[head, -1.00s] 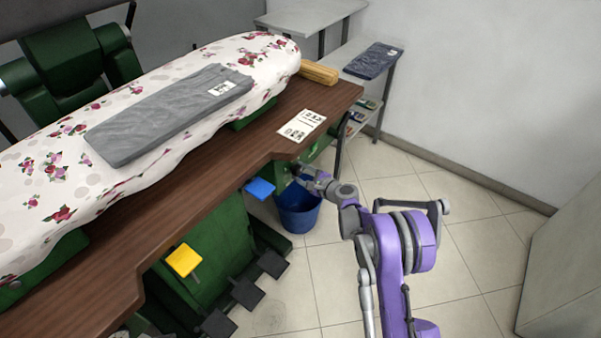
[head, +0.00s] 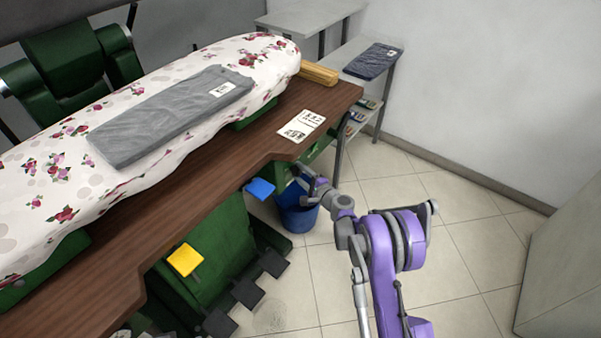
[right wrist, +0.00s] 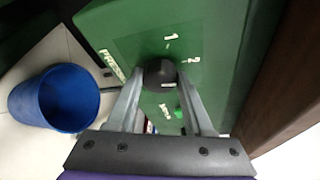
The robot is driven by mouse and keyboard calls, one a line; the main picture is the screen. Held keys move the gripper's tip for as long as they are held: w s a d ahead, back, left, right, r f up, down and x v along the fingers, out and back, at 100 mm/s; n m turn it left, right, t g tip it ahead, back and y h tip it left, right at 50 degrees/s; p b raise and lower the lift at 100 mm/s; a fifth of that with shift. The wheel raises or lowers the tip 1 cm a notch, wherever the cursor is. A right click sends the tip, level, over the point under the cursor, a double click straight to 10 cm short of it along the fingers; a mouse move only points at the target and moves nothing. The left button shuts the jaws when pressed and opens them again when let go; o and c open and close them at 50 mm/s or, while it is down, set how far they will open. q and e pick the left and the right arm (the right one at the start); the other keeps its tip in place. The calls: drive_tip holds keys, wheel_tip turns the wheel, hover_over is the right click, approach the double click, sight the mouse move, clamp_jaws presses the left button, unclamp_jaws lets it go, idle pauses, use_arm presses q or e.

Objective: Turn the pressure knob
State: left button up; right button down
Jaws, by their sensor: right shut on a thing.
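The pressure knob (right wrist: 160,72) is a round black dial on a green panel (right wrist: 120,35) with small white labels around it, in the right wrist view. My right gripper (right wrist: 161,82) has its two grey fingers on either side of the knob and is shut on it. In the head view my right gripper (head: 304,176) is by the front of the green press under the brown table edge, and the knob is hidden there. My left gripper is not in view.
A blue bucket (head: 297,218) stands on the floor just below my right gripper, also in the right wrist view (right wrist: 55,97). The brown table (head: 330,95) overhangs the panel. Blue (head: 260,189) and yellow (head: 185,260) pads stick out in front. Tiled floor to the right is clear.

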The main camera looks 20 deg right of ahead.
drive_tip(key=shift+n, duration=0.5)
drive_tip(key=shift+c, duration=1.4)
unclamp_jaws()
drive_tip(key=p+v, duration=0.1)
drive_tip(key=v, duration=0.9)
drive_tip(key=shift+s, duration=0.45)
drive_tip(key=shift+f, duration=0.1)
